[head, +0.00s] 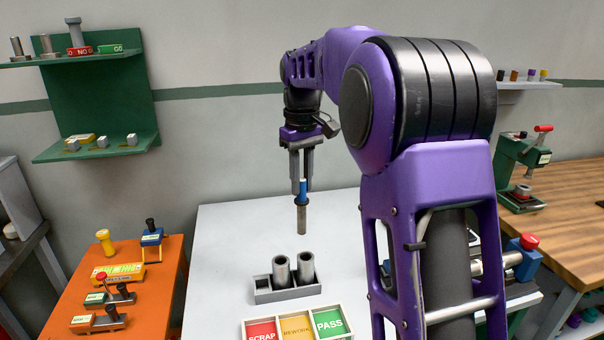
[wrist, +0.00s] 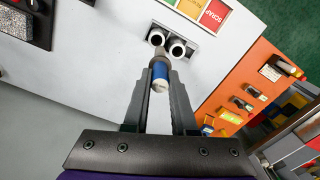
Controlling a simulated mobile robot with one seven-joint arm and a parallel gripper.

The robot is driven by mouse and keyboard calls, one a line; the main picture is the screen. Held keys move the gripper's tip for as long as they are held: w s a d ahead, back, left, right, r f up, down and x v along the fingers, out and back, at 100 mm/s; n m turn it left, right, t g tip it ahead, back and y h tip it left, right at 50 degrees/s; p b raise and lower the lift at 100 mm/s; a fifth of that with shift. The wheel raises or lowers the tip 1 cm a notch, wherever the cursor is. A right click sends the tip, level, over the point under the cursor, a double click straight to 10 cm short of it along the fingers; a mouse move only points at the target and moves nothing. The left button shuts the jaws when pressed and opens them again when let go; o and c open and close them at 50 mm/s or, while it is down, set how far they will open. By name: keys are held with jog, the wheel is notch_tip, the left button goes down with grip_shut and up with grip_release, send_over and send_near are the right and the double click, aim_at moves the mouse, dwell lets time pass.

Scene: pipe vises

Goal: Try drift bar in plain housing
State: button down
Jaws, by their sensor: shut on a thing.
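The drift bar (head: 301,218) is a grey rod with a blue grip, hanging upright in the head view. My gripper (head: 302,183) is shut on its blue part, above the white table. In the wrist view the bar's blue grip (wrist: 160,73) sits between my gripper's fingers (wrist: 161,84). Two open-topped grey tubular housings, a left one (head: 281,272) and a right one (head: 306,268), stand upright in a grey rack (head: 290,294) below the bar. The bar is apart from both. I cannot tell which housing is the plain one.
The rack's left slot is empty. A tray (head: 247,323) marked SCRAP, REWORK and PASS lies in front of the rack. An orange bench (head: 147,300) with gauges is at the left. Green shelves (head: 95,146) hang behind it. White tabletop (head: 225,250) left of the rack is clear.

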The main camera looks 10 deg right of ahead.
aim_at(306, 199)
jog(key=shift+d+f, duration=0.3)
jog(key=shift+d, duration=0.2)
jog(key=shift+f+b, duration=1)
jog(key=shift+f, duration=2.05)
jog(key=shift+f+b, duration=0.3)
jog(key=shift+f, duration=1.4)
dwell(0.8)
jog(key=c, duration=1)
grip_release()
jog(key=shift+c, duration=0.2)
